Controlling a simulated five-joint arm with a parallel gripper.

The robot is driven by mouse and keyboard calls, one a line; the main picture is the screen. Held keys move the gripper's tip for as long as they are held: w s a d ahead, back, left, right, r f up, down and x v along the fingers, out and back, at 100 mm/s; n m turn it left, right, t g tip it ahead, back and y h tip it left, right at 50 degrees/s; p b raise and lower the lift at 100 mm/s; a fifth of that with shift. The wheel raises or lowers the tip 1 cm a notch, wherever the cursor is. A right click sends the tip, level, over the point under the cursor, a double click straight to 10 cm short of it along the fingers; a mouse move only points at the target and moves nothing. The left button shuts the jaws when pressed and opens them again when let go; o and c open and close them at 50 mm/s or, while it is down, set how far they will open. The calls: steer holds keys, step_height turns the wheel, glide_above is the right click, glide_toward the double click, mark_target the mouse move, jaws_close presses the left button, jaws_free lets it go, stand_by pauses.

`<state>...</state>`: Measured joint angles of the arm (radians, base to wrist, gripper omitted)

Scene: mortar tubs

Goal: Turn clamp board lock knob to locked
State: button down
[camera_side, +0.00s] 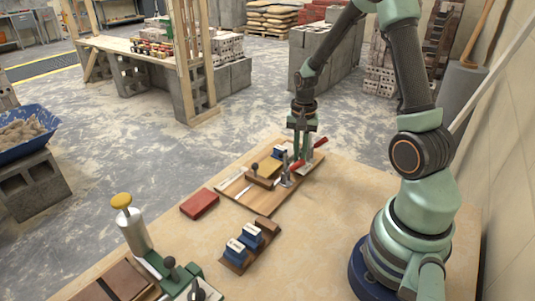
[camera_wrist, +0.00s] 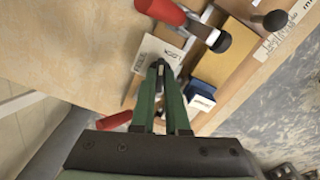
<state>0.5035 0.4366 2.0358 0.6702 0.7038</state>
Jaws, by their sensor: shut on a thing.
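The wooden clamp board (camera_side: 228,190) lies on the table and carries red-handled clamps and blocks. In the wrist view its white label plate (camera_wrist: 146,53) shows partly readable lettering, apparently "LOCK". My gripper (camera_wrist: 160,68) points down at the board's far right end, and it also shows in the side view (camera_side: 303,152). Its green fingers close together at the tips over the plate, on a small dark piece that seems to be the lock knob (camera_wrist: 160,62). The fingers hide most of the knob, so I cannot tell which way it is turned.
A red clamp handle (camera_wrist: 160,10), a black knob (camera_wrist: 220,40), a yellow block (camera_wrist: 230,60) and a blue block (camera_wrist: 203,88) sit close by. A red block (camera_side: 199,204) and a holder with blue blocks (camera_side: 245,243) lie nearer. Bare table lies right of the board.

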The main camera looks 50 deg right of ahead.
mark_target(300, 156)
steer(key=shift+m, duration=2)
steer(key=c, duration=0.9)
jaws_free()
step_height(300, 156, up, 12)
steer(key=shift+r, duration=0.1)
steer(key=s+a+r+n+t, duration=0.1)
steer(key=a+r+n+t, duration=0.1)
steer(key=a+n, duration=0.4)
steer(key=s+a+r+n+t, duration=0.1)
steer(key=s+a+r+n, duration=0.1)
steer(key=a+n, duration=0.4)
steer(key=s+a+r+n+t, duration=0.1)
steer(key=a+r+n+t, duration=0.1)
steer(key=a+n, duration=0.3)
steer(key=shift+s+a+r+n+t, duration=0.2)
steer(key=shift+a+r, duration=0.1)
steer(key=shift+r, duration=0.15)
steer(key=shift+s+a+r+n+t, duration=0.1)
steer(key=shift+a+r+n, duration=0.1)
steer(key=shift+a+r, duration=0.15)
